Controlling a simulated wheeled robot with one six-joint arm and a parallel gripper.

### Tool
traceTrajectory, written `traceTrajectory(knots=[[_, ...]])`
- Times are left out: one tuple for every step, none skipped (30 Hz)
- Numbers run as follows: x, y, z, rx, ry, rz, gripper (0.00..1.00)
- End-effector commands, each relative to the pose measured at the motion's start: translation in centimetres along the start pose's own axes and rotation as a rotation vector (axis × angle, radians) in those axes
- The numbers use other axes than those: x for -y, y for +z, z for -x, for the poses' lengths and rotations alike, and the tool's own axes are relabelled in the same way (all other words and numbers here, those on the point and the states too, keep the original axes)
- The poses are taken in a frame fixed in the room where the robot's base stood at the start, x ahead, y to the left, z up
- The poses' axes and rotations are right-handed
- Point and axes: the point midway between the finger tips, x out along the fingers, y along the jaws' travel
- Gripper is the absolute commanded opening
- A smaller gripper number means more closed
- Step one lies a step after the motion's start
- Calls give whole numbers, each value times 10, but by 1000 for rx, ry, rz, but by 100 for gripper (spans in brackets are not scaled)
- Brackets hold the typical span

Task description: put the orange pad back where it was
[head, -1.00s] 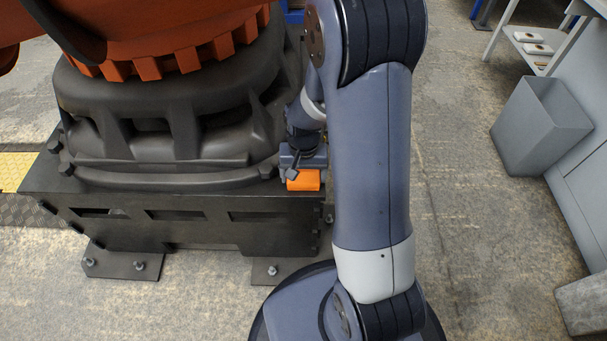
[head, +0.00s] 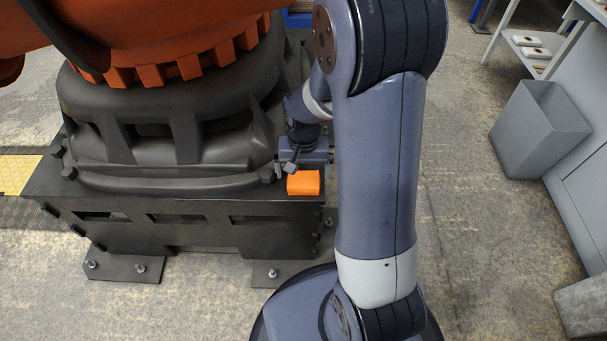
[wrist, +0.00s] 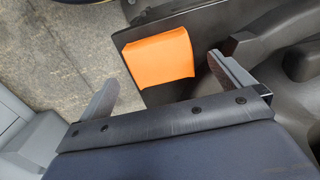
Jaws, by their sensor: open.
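The orange pad (head: 304,183) lies on the front right corner of the dark machine base (head: 180,208). In the wrist view the pad (wrist: 158,60) lies flat on the dark surface, ahead of the fingertips. My gripper (head: 303,166) is just behind the pad in the head view, partly hidden by my arm. In the wrist view my gripper (wrist: 164,75) has its two fingers wide apart, one to each side of the pad's near end, with a gap between them and the pad. Nothing is held.
The large orange and black machine (head: 165,110) rises directly left of my gripper. A grey bin (head: 540,130) and a shelf stand (head: 530,45) are at the right. The concrete floor (head: 470,200) between my arm and the bin is clear.

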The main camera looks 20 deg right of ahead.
Motion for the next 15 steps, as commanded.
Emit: traceTrajectory(knots=[[0, -1, 18, -6, -2, 0, 100], [0, -1, 24, -5, -2, 0, 100], [0, -1, 33, -5, -2, 0, 100], [0, -1, 39, -5, -1, 0, 100], [0, -1, 45, -5, -2, 0, 100], [0, 0, 52, -3, -1, 0, 100], [0, 0, 57, -4, -1, 0, 100], [0, 0, 61, -4, -1, 0, 100], [0, 0, 66, -2, -1, 0, 100], [0, -1, 69, -3, -1, 0, 100], [0, -1, 72, -3, -1, 0, 100], [0, 0, 75, -2, -1, 0, 100], [0, 0, 77, -1, 0, 0, 100], [0, 0, 78, -1, 0, 0, 100], [0, 0, 79, -1, 0, 0, 100]])
